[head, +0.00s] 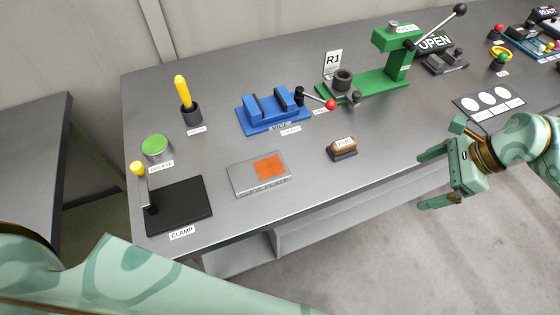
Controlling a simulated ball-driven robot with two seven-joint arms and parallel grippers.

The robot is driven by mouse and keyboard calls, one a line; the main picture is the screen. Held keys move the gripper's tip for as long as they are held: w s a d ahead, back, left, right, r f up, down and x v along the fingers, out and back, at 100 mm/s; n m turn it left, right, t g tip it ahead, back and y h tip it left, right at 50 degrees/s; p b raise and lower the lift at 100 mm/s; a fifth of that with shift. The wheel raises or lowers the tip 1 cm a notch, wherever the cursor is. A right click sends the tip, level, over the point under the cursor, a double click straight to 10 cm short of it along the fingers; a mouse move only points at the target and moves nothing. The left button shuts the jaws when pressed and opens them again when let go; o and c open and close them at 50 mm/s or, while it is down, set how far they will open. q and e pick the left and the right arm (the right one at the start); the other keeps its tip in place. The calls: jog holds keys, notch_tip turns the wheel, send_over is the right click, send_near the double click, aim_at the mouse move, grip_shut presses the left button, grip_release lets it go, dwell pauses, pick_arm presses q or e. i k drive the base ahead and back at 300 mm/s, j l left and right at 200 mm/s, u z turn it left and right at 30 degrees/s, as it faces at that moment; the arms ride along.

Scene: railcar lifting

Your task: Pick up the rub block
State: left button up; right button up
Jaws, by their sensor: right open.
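The rub block (342,147) is a small brown block with a pale label on a dark base. It sits on the grey workbench near the front edge, right of the plate with the orange patch. My right gripper (428,179) is open and empty, in front of the bench edge and to the right of the rub block, apart from it. My left arm shows at the lower left, but its gripper is not in view.
The workbench (225,105) holds a blue vice (270,116), a green press (375,82), a plate with an orange patch (258,175), a black clamp pad (180,205), a green-lidded tin (155,147) and a yellow-handled tool (182,90). Bench around the rub block is clear.

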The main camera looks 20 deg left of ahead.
aim_at(342, 149)
jog(key=i+u, duration=0.2)
jog(key=u, duration=0.15)
jog(key=i+j+u, duration=0.1)
jog(key=u, duration=0.25)
jog(key=i+l, duration=0.05)
jog(key=i, duration=0.05)
